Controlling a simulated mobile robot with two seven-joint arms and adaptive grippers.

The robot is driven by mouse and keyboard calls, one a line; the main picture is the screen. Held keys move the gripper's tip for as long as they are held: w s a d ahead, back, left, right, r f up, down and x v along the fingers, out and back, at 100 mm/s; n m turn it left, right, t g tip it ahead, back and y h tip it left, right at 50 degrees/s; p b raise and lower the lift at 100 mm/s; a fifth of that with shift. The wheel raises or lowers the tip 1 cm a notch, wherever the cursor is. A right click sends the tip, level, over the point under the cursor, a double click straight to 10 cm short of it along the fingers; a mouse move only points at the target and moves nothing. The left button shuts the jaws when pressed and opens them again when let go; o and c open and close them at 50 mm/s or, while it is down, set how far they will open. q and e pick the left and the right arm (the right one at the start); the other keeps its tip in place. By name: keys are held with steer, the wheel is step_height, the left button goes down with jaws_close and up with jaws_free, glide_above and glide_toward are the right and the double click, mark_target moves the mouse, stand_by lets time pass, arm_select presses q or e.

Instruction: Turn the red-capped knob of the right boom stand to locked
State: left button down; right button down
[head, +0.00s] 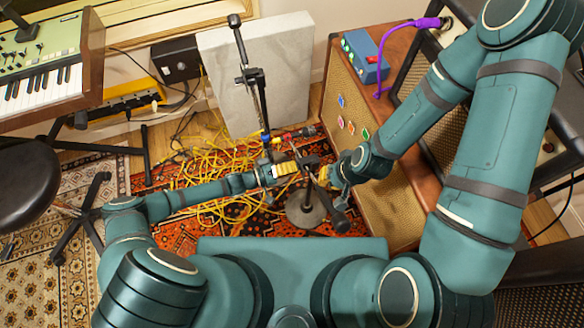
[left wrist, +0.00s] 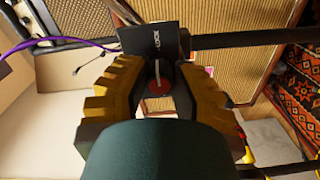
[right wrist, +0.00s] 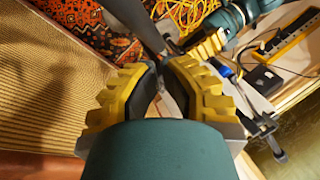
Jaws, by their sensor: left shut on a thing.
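The red-capped knob (left wrist: 157,88) shows in the left wrist view between the fingers of my left gripper (left wrist: 160,72). These fingers are shut on it. A black plate (left wrist: 150,45) with pale lettering, seemingly "LOCK" upside down, sits just beyond the fingertips. The right boom stand has a round grey base (head: 304,209), and my left gripper (head: 288,169) hides its knob in the head view. My right gripper (head: 326,177) is beside the same stand. In the right wrist view its fingers (right wrist: 161,72) are close together around a dark tube (right wrist: 130,15); contact is unclear.
Another boom stand (head: 257,95) with a blue-capped part stands just behind. Yellow cables (head: 215,172) lie tangled on the patterned rug. A brown amp cabinet (head: 375,140) stands close on the right, with a blue pedal (head: 366,58) on top. A keyboard (head: 45,85) is on the left.

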arm_select(q)
steer(key=shift+d+r+m, duration=0.1)
steer(key=shift+m, duration=0.3)
steer(key=c, duration=0.7)
jaws_free()
steer(key=shift+c, duration=0.2)
steer(key=v, duration=1.2)
steer(key=shift+d, duration=0.1)
